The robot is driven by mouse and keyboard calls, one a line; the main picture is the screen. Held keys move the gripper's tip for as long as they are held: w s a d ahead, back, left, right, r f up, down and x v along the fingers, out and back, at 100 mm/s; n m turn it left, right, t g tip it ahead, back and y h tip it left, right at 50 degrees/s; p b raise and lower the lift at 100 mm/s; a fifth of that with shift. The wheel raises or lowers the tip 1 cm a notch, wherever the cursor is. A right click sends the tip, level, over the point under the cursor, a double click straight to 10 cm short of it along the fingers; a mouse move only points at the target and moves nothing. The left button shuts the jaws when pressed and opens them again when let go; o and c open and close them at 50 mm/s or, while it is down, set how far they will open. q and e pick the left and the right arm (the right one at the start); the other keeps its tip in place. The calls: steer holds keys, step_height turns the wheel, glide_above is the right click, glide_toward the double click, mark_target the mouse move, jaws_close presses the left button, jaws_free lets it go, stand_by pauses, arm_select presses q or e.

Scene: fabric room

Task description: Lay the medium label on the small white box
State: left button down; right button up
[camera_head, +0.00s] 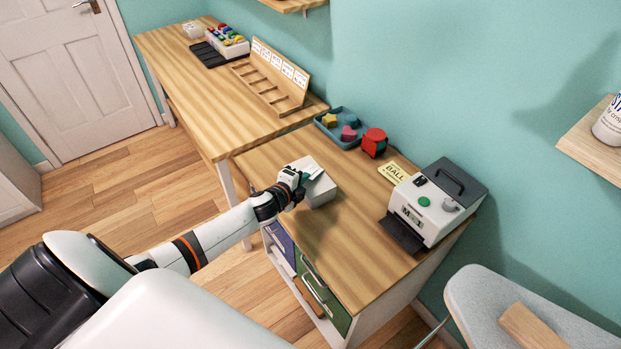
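The small white box (322,192) stands on the near wooden table, towards its left edge. My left gripper (302,181) is at the box's top left side, with its dark fingers over or against the top. A small pale flat piece (314,173) shows at the fingertips, over the box top. It looks like the label, but its size and print are too small to read. I cannot tell whether the fingers grip it or it rests on the box. The gripper hides part of the box. My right gripper is not in view.
A white and dark label machine (430,205) stands on the right of the near table (350,255), beside a yellow card (393,173). A red tape dispenser (374,143) and a blue tray (331,124) are at the back. The table's middle is clear.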

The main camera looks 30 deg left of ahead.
arm_select(q)
steer(key=c, duration=2.1)
jaws_free()
steer(key=shift+o, duration=0.9)
steer(key=shift+s+r, duration=0.1)
steer(key=shift+s+r+p, duration=0.15)
steer(key=shift+s+p, duration=0.1)
steer(key=shift+p, duration=0.05)
steer(key=p+v, duration=0.3)
steer(key=v, duration=0.4)
steer(key=shift+s+p, duration=0.2)
steer(key=shift+p, duration=0.15)
